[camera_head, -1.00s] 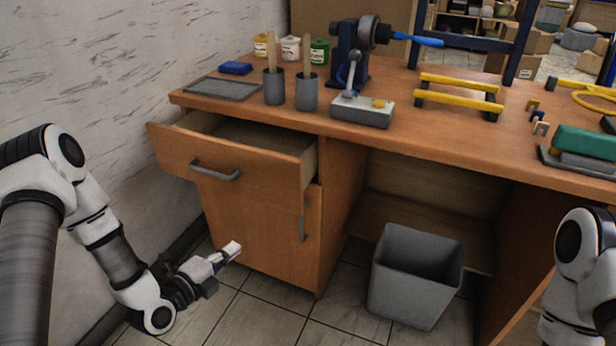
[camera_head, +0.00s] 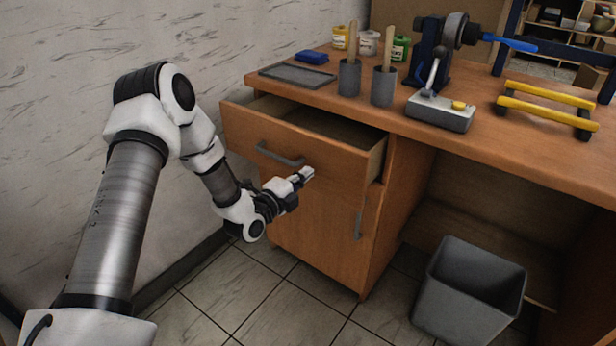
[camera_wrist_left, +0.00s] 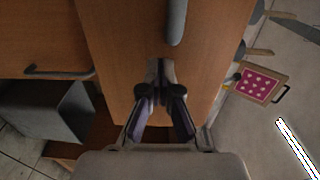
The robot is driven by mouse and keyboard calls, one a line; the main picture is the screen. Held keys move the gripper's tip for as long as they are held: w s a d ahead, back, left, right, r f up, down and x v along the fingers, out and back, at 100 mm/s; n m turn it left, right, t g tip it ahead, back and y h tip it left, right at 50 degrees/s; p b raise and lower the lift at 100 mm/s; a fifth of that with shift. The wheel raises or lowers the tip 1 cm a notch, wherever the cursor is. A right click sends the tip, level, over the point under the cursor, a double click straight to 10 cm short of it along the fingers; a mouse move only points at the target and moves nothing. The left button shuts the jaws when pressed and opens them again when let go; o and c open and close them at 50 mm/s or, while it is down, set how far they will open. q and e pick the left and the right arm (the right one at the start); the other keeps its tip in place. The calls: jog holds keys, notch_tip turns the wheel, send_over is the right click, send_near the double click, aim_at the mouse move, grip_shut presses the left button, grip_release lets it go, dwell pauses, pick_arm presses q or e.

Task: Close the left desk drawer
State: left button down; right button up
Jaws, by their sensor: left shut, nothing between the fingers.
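The left desk drawer (camera_head: 320,150) is wooden with a grey handle (camera_head: 281,155) and stands pulled out from the desk (camera_head: 540,160). Its open inside shows above the front panel. My left gripper (camera_head: 306,174) is shut and empty, in front of the drawer's front panel, just below and right of the handle. In the left wrist view my left gripper (camera_wrist_left: 160,66) points at a wooden panel (camera_wrist_left: 115,30), with a grey handle (camera_wrist_left: 177,20) just beyond the fingertips. I cannot tell whether the fingertips touch the wood. My right gripper does not show.
A cabinet door with a handle (camera_head: 358,225) is below the drawer. A grey bin (camera_head: 470,290) stands on the floor at the right. The desktop bears a tray (camera_head: 297,76), cups, jars and a clamp-like machine (camera_head: 440,60). The wall is close on the left.

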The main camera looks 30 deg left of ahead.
pick_arm(q)
jog(key=shift+w, duration=0.75)
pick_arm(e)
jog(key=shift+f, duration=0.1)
